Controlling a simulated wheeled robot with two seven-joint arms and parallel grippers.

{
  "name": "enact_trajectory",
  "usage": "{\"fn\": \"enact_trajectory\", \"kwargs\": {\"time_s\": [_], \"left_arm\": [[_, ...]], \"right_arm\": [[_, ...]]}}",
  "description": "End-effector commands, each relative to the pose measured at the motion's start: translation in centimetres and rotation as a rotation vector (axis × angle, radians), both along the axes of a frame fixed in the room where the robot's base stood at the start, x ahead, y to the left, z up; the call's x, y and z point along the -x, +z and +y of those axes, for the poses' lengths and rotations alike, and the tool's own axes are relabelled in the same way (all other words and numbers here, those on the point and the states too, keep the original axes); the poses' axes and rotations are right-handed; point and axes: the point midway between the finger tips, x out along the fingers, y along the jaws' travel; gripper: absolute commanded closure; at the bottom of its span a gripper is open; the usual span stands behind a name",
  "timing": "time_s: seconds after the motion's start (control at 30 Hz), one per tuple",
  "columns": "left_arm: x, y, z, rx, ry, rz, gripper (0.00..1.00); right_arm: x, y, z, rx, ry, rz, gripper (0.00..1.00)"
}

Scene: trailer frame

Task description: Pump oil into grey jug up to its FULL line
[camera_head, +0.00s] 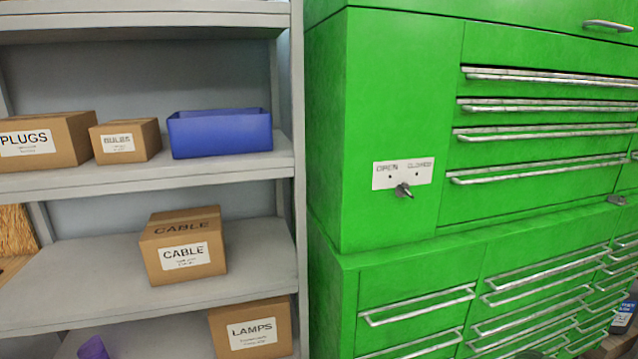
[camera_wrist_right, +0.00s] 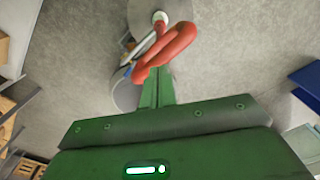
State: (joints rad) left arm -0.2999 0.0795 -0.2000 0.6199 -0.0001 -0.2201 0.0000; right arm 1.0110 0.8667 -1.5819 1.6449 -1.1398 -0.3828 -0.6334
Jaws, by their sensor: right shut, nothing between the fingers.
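The right wrist view looks down past my right gripper (camera_wrist_right: 155,88), whose green fingers are shut together with nothing between them. A red curved part (camera_wrist_right: 181,42), perhaps the pump's handle or hose, shows just beyond the fingertips. I cannot tell whether they touch it. Behind it is a large grey round top (camera_wrist_right: 139,15), perhaps a drum, with a pale fitting (camera_wrist_right: 160,18). A smaller grey round vessel (camera_wrist_right: 124,97), possibly the jug, is partly hidden beside the fingers. Its FULL line and oil level cannot be seen. My left gripper is not in view.
In the head view, a grey shelf (camera_head: 75,285) holds labelled boxes, including the CABLE box (camera_head: 184,254), and a blue bin (camera_head: 220,135). A green tool cabinet (camera_head: 380,95) stands to the right.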

Motion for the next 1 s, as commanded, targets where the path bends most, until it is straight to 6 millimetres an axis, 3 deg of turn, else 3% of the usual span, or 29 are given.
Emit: {"fn": "enact_trajectory", "kwargs": {"time_s": [0.27,1.0], "left_arm": [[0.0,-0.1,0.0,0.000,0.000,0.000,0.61],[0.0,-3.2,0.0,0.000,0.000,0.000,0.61]], "right_arm": [[0.0,-0.1,0.0,0.000,0.000,0.000,1.00],[0.0,-3.9,0.0,0.000,0.000,0.001,1.00]]}}
